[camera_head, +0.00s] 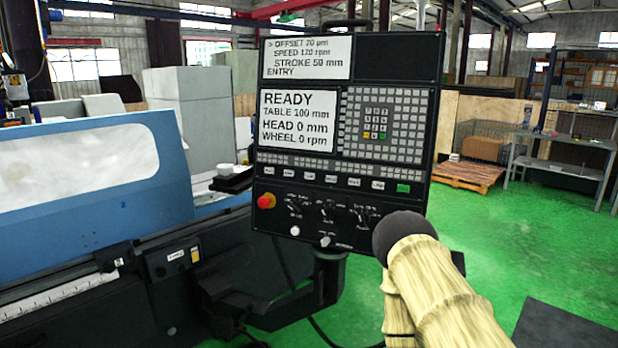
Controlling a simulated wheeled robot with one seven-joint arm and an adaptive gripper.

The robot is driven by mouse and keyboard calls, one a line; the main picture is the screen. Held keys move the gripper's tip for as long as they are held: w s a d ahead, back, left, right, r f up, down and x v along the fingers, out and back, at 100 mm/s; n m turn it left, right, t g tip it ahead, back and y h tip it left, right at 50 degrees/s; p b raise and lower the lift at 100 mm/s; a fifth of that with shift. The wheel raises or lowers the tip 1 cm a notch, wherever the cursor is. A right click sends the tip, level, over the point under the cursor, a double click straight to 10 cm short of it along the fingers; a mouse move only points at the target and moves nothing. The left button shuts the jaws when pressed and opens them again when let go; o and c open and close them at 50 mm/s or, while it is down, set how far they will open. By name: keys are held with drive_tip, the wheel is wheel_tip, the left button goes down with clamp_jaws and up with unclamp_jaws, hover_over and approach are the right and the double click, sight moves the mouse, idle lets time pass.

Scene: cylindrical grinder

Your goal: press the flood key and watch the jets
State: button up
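The grinder's control panel (347,150) is a dark upright console in the middle of the view. A row of small white labelled keys (331,179) runs across it below the grey button grid, ending at the right in a green key (403,188). The key labels are too small to read, so I cannot tell which is the flood key. The upper screen (307,57) shows offset, speed and stroke; the lower screen (297,120) reads READY, TABLE 100 mm, HEAD 0 mm, WHEEL 0 rpm. No jets are visible. A bamboo-textured link of my arm stands at lower right; my gripper's fingers do not show.
A red stop button (266,201) and dark knobs (328,208) sit low on the panel. The blue grinder guard (82,190) with its pale window fills the left. Green floor (555,255) is open at right, with a pallet (467,175) and a metal bench (570,142) behind.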

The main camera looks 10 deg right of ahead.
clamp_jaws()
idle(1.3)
